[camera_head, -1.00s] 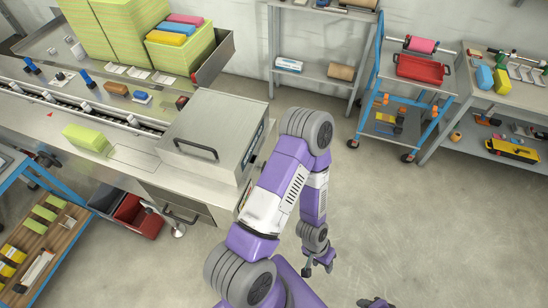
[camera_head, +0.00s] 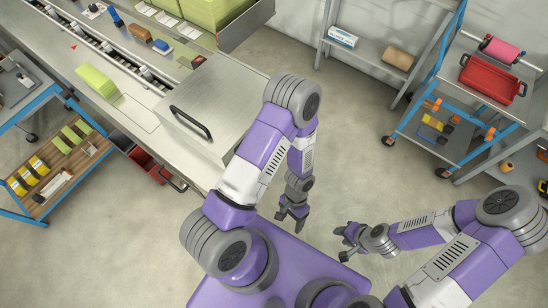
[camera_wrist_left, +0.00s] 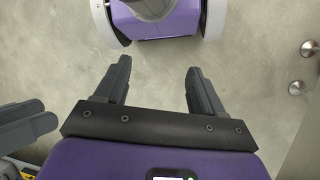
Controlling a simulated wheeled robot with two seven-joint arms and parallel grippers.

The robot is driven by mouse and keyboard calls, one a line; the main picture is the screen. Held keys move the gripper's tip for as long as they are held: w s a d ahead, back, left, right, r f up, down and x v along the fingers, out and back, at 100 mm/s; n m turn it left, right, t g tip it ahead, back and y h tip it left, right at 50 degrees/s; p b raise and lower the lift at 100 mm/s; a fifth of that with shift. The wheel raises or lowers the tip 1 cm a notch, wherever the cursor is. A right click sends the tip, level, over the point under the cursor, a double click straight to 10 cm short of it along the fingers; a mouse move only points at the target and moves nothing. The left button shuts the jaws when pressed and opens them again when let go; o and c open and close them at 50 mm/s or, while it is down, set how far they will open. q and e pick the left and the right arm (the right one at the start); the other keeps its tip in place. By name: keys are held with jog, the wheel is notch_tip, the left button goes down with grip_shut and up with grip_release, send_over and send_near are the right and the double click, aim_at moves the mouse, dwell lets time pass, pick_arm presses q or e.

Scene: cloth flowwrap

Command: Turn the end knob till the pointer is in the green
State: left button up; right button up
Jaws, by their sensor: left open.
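My left gripper (camera_head: 291,221) hangs open and empty over the bare floor, to the right of the steel wrapping machine (camera_head: 222,82). Its two spread fingers also show in the left wrist view (camera_wrist_left: 158,70), with nothing between them. My right gripper (camera_head: 343,242) is a little to its right, also over floor, with its fingers apart and empty. Two small round metal knobs, an upper one (camera_wrist_left: 308,48) and a lower one (camera_wrist_left: 297,88), show at the right edge of the left wrist view; I cannot tell which is the end knob. No pointer or green zone is visible.
The machine's housing has a black handle (camera_head: 190,122), and a green block (camera_head: 98,84) lies on its deck. A red bin (camera_head: 148,165) is below. A blue trolley with a red tray (camera_head: 492,79) stands right, a grey shelf (camera_head: 375,55) behind. The floor between is clear.

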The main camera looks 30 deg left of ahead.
pick_arm(q)
jog(key=w+a+r+m+t+y+b, duration=0.35)
jog(key=w+y, duration=0.35)
jog(key=y, duration=0.3)
jog(key=w+a+r+m+t+y+b, duration=0.2)
jog(key=w+a+r+m+t+y, duration=0.15)
jog(key=w+y, duration=0.5)
jog(key=shift+m+g+y, duration=0.4)
jog(key=shift+g+y, duration=0.1)
jog(key=shift+y, duration=0.05)
jog(key=a, duration=0.7)
jog(key=shift+s+a, duration=0.25)
jog(key=shift+s, duration=0.1)
jog(key=shift+c, duration=0.3)
jog(key=shift+f, duration=0.1)
jog(key=c, duration=1)
jog(key=shift+o, duration=0.2)
